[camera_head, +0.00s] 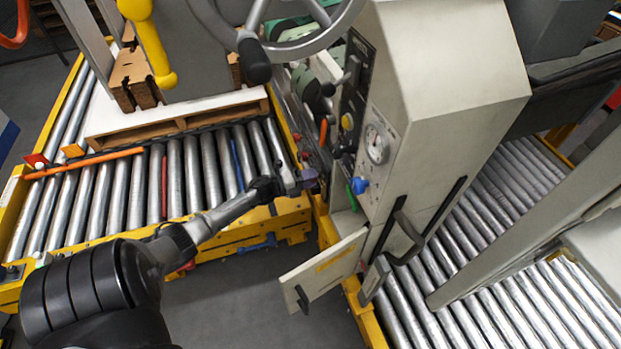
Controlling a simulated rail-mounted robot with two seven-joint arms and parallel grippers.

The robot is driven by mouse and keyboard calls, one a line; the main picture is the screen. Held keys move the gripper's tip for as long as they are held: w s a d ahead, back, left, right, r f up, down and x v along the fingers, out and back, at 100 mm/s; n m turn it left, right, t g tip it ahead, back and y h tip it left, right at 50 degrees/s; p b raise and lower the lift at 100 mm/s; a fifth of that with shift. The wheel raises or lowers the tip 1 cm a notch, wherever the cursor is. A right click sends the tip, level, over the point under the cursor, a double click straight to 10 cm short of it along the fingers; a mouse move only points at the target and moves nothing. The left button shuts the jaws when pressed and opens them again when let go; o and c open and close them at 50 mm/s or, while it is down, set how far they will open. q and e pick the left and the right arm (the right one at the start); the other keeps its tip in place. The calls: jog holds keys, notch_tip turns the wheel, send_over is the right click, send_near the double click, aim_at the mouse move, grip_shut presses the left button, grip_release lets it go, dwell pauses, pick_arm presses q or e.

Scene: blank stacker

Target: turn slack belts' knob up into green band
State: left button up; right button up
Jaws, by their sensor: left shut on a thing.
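My left gripper (292,184) reaches in from the lower left to the machine's lower left side, over the end of the left rollers. It is shut on a small dark knob (310,178) there; the jaws hide part of it, and I cannot tell how far it is turned. A round white gauge (376,146) is on the grey cabinet (405,120) to the right. Its needle and any green band are too small to read. A blue knob (360,185) sits below the gauge. My right gripper is out of view.
An open cabinet door (325,270) juts out low, right of my left arm. A large handwheel (305,45) is above. Rollers with a pallet (180,118) lie left, and more rollers (500,310) lie right. Grey floor (245,300) is clear between.

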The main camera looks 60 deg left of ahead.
pick_arm(q)
jog(key=o, duration=0.9)
jog(key=p+v, duration=0.4)
jog(key=v, duration=1)
jog(key=shift+d, duration=0.1)
jog(key=shift+w, duration=0.1)
